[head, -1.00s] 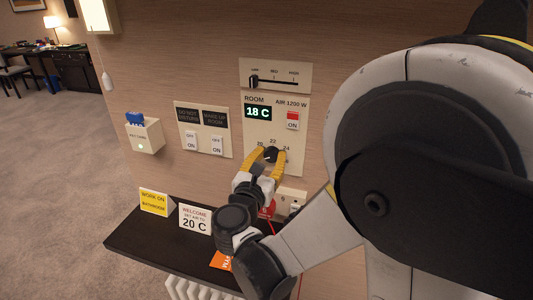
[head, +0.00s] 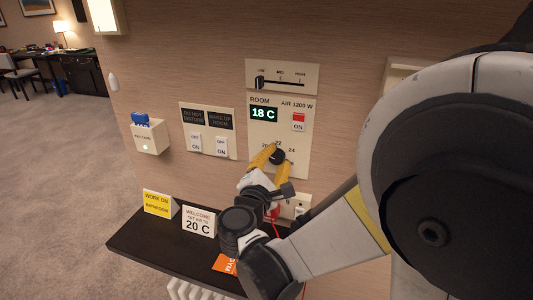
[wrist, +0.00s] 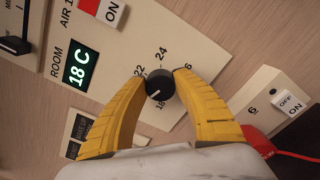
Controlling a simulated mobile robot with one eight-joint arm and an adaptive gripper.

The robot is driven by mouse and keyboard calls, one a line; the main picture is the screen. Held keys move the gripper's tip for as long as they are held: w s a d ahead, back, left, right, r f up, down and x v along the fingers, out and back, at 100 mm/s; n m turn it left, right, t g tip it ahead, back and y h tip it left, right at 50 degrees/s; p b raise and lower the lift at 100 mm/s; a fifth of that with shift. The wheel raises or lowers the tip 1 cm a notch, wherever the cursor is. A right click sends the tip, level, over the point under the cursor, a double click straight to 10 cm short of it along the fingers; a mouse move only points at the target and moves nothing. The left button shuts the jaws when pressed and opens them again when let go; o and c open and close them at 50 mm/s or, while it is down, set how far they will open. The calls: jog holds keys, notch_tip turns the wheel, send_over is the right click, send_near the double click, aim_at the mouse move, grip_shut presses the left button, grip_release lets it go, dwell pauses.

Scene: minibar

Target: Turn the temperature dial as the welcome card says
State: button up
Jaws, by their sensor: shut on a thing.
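The black round temperature dial (head: 277,157) is on the cream wall panel, below the green display (head: 264,114) that reads 18 C. My gripper (head: 275,158) has its yellow fingers shut on the dial, one on each side. In the wrist view the dial (wrist: 159,84) sits between the fingertips, its pale mark pointing to the lower left, near the 18. The 22 and 24 labels show; the 20 label is hidden there. The welcome card (head: 198,222) stands on the dark shelf and reads "set air to 20 C".
Above the dial are a red-and-white ON switch (head: 298,121) and a slider panel (head: 281,77). A switch plate (head: 208,131) and key card holder (head: 150,135) are to the left. A yellow card (head: 156,203) and an orange tag (head: 225,263) are on the shelf (head: 140,245). A red cord hangs beside my gripper.

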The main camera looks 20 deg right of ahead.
jog(key=shift+m, duration=1.1)
jog(key=o, duration=1.2)
jog(key=v, duration=1.2)
jog(key=shift+d, duration=0.1)
